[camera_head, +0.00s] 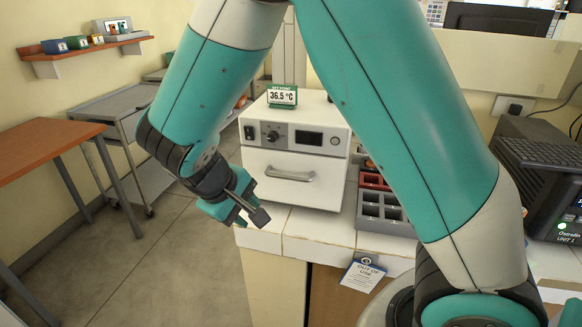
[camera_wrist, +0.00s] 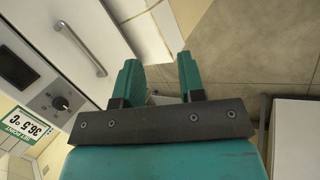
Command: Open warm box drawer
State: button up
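The warm box (camera_head: 305,140) is a white box on a white-tiled counter, with a green-edged 36.5 °C sign (camera_head: 282,96) on top. Its drawer (camera_head: 270,165) looks closed, with a horizontal bar handle (camera_head: 290,173) across its front. My gripper (camera_head: 246,212) hangs to the left of and below the handle, in front of the counter's left edge, not touching the box. In the wrist view the two green fingers (camera_wrist: 160,78) are apart with nothing between them. The handle (camera_wrist: 80,48) lies left of the fingers there, and the sign (camera_wrist: 28,128) is at lower left.
A grey and red rack (camera_head: 380,205) sits right of the box. An "out of use" tag (camera_head: 362,275) hangs at the counter front. A metal cart (camera_head: 115,105) and a wooden table (camera_head: 45,145) stand at left. The floor (camera_head: 180,265) between is clear.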

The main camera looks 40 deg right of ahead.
jog(key=w+d+f+t+h+p, duration=0.1)
jog(key=w+h+p, duration=0.1)
jog(key=w+h, duration=0.25)
jog(key=t+h+b, duration=0.2)
jog(key=h+b, duration=0.3)
jog(key=b, duration=1.6)
send_near(289, 178)
jog(key=f+x, duration=0.1)
jog(key=x, duration=0.9)
jog(key=shift+w+d+r+b, duration=0.1)
jog(key=shift+w+r+b, duration=0.15)
jog(key=shift+b, duration=0.65)
jog(key=shift+r, duration=0.1)
grip_shut()
